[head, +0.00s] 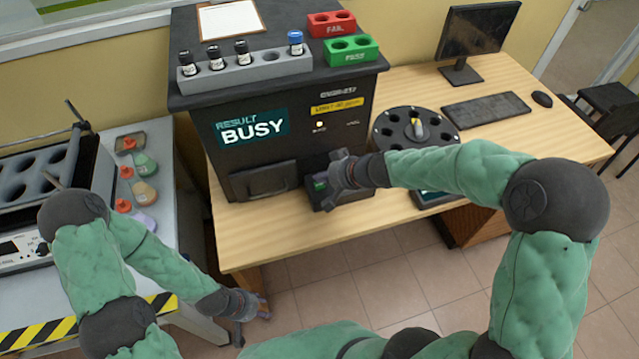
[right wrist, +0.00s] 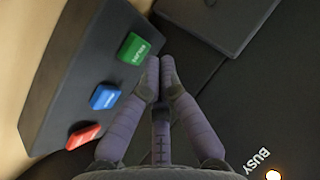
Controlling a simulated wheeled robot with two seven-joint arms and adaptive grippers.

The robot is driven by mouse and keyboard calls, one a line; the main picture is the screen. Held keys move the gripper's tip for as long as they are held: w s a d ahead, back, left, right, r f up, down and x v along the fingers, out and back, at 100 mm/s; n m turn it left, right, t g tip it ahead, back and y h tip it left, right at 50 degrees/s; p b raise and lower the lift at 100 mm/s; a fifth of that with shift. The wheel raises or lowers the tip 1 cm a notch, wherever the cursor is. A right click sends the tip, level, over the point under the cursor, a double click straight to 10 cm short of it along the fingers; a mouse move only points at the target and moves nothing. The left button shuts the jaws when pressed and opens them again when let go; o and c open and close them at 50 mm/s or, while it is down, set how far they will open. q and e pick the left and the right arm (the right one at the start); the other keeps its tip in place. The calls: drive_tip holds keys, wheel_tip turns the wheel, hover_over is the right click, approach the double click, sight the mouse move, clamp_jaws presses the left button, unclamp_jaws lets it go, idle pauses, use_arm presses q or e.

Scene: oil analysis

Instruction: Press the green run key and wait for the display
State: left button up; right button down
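The black analyser (head: 290,110) stands on the wooden table. Its display (head: 252,128) reads "RESULT BUSY". In the right wrist view, the sloped key panel (right wrist: 75,60) carries a green key (right wrist: 133,47), a blue key (right wrist: 105,97) and a red key (right wrist: 84,136). My right gripper (right wrist: 160,68) is shut and empty, its fingertips together just beside the green key. I cannot tell whether they touch it. In the head view, my right gripper (head: 333,180) hides part of the key panel. My left gripper (head: 262,306) hangs low, left of centre, off the table; its fingers are unclear.
A grey rack (head: 265,70) with several vials, a red FAIL block (head: 332,25), a green PASS block (head: 351,50) and a clipboard (head: 228,20) are on the analyser. A round carousel (head: 415,130) stands to its right. A side bench with flasks (head: 146,165) is at left.

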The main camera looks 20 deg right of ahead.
sight(322, 186)
drive_tip(key=shift+r+p, duration=1.9)
drive_tip(key=shift+r, duration=0.65)
drive_tip(key=shift+f, duration=0.1)
